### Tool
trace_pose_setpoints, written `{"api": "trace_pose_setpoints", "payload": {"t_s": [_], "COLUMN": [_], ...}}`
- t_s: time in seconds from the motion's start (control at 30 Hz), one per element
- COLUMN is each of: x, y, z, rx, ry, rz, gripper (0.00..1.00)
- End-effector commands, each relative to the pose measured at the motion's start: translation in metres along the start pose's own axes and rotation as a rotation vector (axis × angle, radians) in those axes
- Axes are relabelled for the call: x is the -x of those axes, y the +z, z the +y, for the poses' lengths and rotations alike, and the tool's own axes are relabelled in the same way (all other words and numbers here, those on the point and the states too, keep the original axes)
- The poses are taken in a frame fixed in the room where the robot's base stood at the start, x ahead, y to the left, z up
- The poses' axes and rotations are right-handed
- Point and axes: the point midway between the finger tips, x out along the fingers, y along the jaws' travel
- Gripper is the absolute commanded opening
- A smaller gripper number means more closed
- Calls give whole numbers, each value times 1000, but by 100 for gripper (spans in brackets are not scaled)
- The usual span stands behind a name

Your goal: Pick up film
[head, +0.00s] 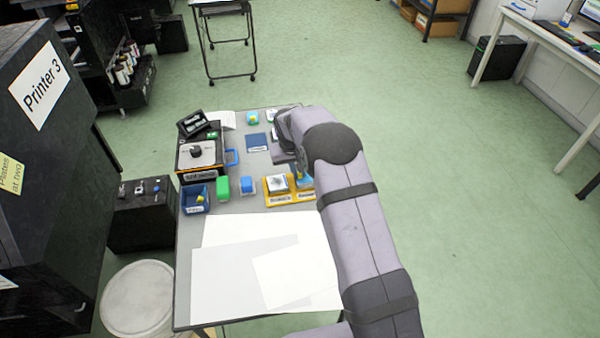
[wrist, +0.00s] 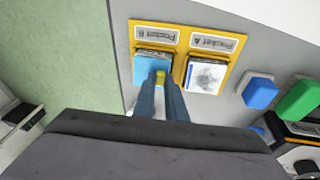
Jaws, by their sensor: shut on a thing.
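The yellow tray (wrist: 180,45) has two pockets, labelled Pocket A and Pocket B; it also shows in the head view (head: 267,194). A blue square piece that looks like the film (wrist: 150,63) is at Pocket B, with a small yellow tab at its near edge. My gripper (wrist: 160,80) is shut on the yellow tab, the fingers reaching over the pocket. I cannot tell whether the blue piece is lifted or rests in the pocket. Pocket A holds a pale square piece (wrist: 205,76) with a grey pattern. In the head view my arm hides most of the gripper.
A blue block (head: 248,186) and a green block (head: 222,188) stand left of the tray. White sheets (head: 260,262) cover the table's near part.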

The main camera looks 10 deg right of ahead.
Motion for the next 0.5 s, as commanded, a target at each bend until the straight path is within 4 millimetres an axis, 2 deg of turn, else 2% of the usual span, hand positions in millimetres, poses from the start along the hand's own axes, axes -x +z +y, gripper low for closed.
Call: {"api": "trace_pose_setpoints", "payload": {"t_s": [0.17, 0.5], "x": [18, 72], "y": [-6, -19], "z": [2, 10], "rx": [-1, -1], "ry": [-1, -1], "rz": [5, 4], "gripper": [2, 2]}}
